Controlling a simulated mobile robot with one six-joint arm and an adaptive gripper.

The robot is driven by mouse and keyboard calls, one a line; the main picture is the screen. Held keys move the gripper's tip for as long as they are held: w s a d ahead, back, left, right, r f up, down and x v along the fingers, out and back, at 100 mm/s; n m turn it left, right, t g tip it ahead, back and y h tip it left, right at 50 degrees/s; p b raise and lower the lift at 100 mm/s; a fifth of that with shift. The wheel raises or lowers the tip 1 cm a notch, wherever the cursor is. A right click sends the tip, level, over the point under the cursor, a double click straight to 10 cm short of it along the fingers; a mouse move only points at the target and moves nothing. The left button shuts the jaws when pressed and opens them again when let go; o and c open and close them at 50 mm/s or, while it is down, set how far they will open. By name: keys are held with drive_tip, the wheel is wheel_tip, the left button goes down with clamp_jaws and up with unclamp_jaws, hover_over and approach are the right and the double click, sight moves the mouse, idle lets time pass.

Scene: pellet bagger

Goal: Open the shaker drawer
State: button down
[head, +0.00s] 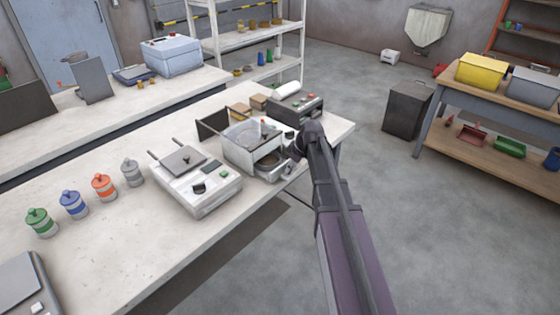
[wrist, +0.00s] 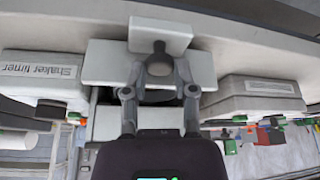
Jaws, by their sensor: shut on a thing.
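The shaker (head: 240,155) is a pale box with a clear-topped upper part, standing near the table's front edge. Its drawer (head: 274,175) is low on the side toward my arm, with a dark round shape visible inside the opening. I cannot tell exactly how far out it stands. My gripper (head: 297,153) is at the drawer's front, at the end of my arm. In the wrist view my gripper (wrist: 160,92) has its two fingers closed around a grey rounded knob (wrist: 160,65) in front of pale panels. My wrist hides part of the drawer front in the head view.
A white device with knobs (head: 205,188) stands left of the shaker, and a dark-topped device (head: 296,106) behind it. In the wrist view a box labelled "Shaker timer" (wrist: 45,72) is at left. Several coloured jars (head: 103,187) stand left.

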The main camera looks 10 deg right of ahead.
drive_tip(key=s+d, duration=0.4)
drive_tip(key=s, duration=0.2)
drive_tip(key=shift+s, duration=0.1)
drive_tip(key=shift+c, duration=2.1)
unclamp_jaws()
drive_tip(key=shift+d+r, duration=0.1)
